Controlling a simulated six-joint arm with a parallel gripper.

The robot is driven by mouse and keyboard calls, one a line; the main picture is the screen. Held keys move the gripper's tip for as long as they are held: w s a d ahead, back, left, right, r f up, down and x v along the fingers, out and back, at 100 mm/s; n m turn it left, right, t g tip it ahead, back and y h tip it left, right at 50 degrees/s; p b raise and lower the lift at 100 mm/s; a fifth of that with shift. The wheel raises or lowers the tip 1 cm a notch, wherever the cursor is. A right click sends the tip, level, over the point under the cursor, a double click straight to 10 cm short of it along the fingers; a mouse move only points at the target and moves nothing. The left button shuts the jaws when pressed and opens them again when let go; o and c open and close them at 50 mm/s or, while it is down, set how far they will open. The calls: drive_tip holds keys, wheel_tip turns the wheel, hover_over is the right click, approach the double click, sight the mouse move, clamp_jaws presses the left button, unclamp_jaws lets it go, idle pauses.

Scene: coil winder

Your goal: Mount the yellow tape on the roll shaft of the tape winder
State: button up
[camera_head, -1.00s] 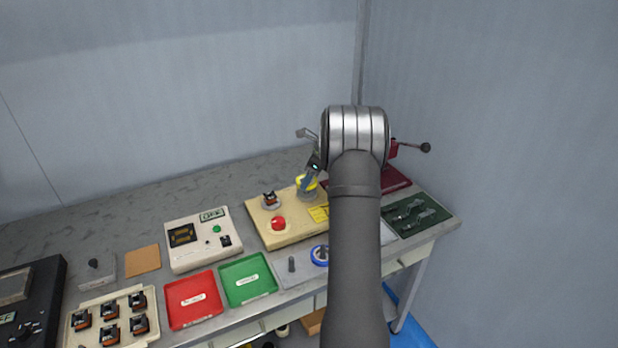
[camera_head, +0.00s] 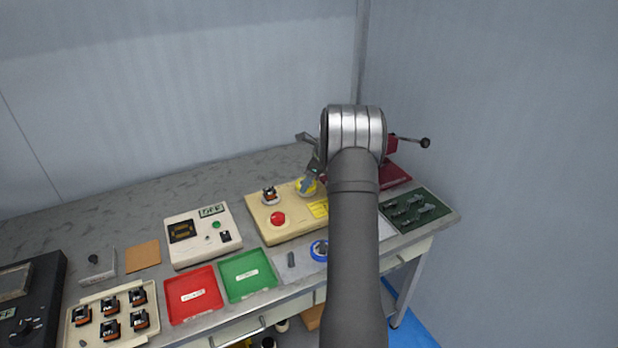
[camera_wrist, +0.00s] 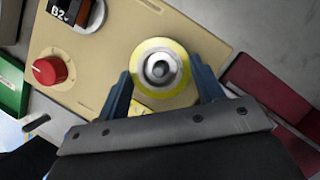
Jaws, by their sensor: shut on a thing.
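The yellow tape (camera_wrist: 177,52) is a ring, seen from above in the wrist view. It surrounds the grey metal roll shaft (camera_wrist: 158,68) of the beige tape winder (camera_wrist: 110,40). My gripper (camera_wrist: 162,88) has its two blue fingers on either side of the tape and is shut on it. In the head view the tape (camera_head: 306,186) is at the back right of the winder (camera_head: 262,234), partly behind my gripper (camera_head: 310,182). I cannot tell how far down the shaft the tape sits.
A blue tape ring (camera_head: 319,250) lies in front, beside green (camera_head: 247,275) and red (camera_head: 193,293) trays. My arm hides part of the bench.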

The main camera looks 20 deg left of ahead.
drive_tip(key=shift+f, duration=0.15)
drive_tip(key=o, duration=1.1)
drive_tip(key=shift+c, duration=0.2)
drive_tip(key=v, duration=1.7)
drive_tip(key=x, duration=1.7)
